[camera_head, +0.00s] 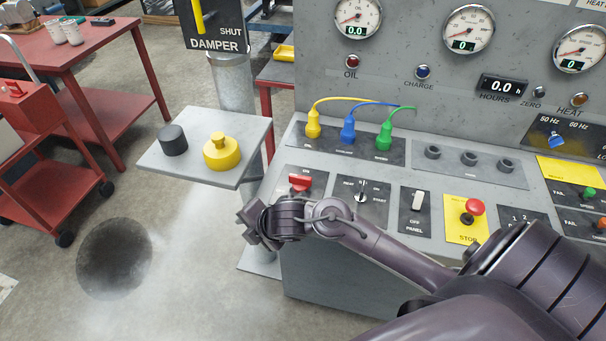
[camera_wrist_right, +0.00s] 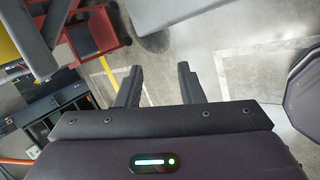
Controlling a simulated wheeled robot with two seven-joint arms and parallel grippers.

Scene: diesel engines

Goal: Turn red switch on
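The red switch (camera_head: 300,182) is a small red handle on a dark plate at the left end of the sloped control panel. My right arm comes in from the right across the panel's front. My right gripper (camera_head: 250,222) is just left of and below the red switch in the head view, apart from it as far as I can tell. The right wrist view shows its two dark fingers (camera_wrist_right: 160,82) spread apart with nothing between them. The red switch is not visible in that view. My left gripper is not in view.
Beside the red switch are a rotary selector (camera_head: 362,193), a white panel switch (camera_head: 417,202) and a red stop button (camera_head: 474,208). A grey side shelf (camera_head: 195,178) with a yellow button (camera_head: 221,151) juts out left. Open floor lies below it.

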